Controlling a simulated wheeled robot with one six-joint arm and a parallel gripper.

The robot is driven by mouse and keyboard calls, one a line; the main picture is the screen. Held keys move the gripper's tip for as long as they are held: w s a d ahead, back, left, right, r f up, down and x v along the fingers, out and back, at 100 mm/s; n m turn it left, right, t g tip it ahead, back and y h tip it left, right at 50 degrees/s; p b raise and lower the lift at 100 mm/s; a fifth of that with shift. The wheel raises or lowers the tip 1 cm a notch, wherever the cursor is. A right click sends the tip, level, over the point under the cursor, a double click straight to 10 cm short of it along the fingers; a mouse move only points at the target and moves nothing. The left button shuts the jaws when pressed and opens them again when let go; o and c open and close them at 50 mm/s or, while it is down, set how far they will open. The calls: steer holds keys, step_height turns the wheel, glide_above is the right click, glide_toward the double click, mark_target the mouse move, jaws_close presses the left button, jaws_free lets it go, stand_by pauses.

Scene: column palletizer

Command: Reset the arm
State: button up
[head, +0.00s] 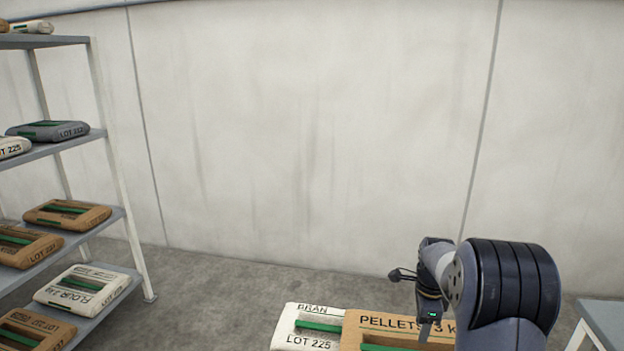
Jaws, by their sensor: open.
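My arm rises at the lower right, and its end hangs bent downward left of the dark ribbed joint. My gripper (425,332) is small and partly hidden, pointing down in front of the brown pellets bag. It is open, and I see nothing held in it. The white bran bag (305,328) lies just left of it, apart from the gripper. The brown pellets bag (376,325) lies behind it and is partly covered by my arm.
A grey metal rack (112,180) on the left holds several white, brown and grey bags on its shelves. A grey table corner (605,318) shows at the lower right. A pale panelled wall (300,130) closes the back. Bare concrete floor (220,290) lies between rack and bags.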

steer(key=s+a+f+n+p, duration=0.1)
steer(key=n+p, duration=0.1)
steer(key=n, duration=0.1)
steer(key=s+a+f+n+p, duration=0.1)
steer(key=a+f+n+p, duration=0.1)
steer(key=s+a+f+n+p, duration=0.1)
steer(key=a+f+n+p, duration=0.1)
steer(key=n+p, duration=0.1)
steer(key=shift+s+a+f+n, duration=0.1)
steer(key=shift+a+f+n, duration=0.1)
steer(key=shift+n, duration=0.1)
steer(key=shift+s+a+f+n+p, duration=0.75)
steer(key=shift+s+f+n+p, duration=0.15)
steer(key=shift+n, duration=0.4)
